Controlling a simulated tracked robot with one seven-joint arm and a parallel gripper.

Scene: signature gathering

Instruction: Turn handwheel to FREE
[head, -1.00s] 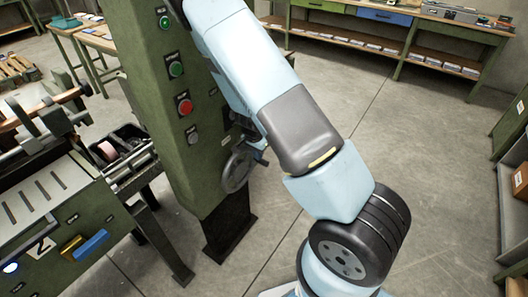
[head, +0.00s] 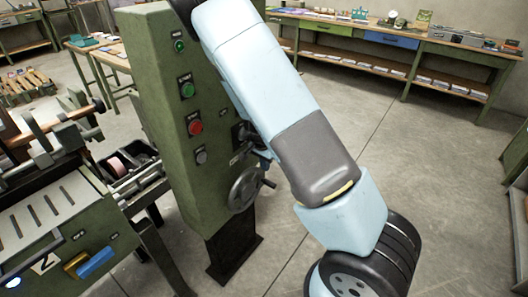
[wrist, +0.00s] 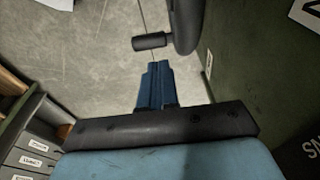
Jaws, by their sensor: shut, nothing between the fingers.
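The grey handwheel (head: 241,190) is on the lower side of the green machine column, with a dark handle (head: 269,183) sticking out at its right. In the wrist view the handwheel's rim (wrist: 187,28) is at the top, and its handle (wrist: 150,41) points left. My gripper (wrist: 157,66) has its blue fingers together and empty. The fingertips are just below the handle in that picture, with a small gap showing. In the head view my arm largely hides the gripper, above the wheel. I cannot read a FREE mark.
The green column (head: 172,120) carries a green button (head: 187,90), a red button (head: 195,127) and other controls. A slotted machine bed (head: 50,205) stands at the left. A long workbench (head: 400,45) runs along the back. The floor (head: 420,150) right of my arm is clear.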

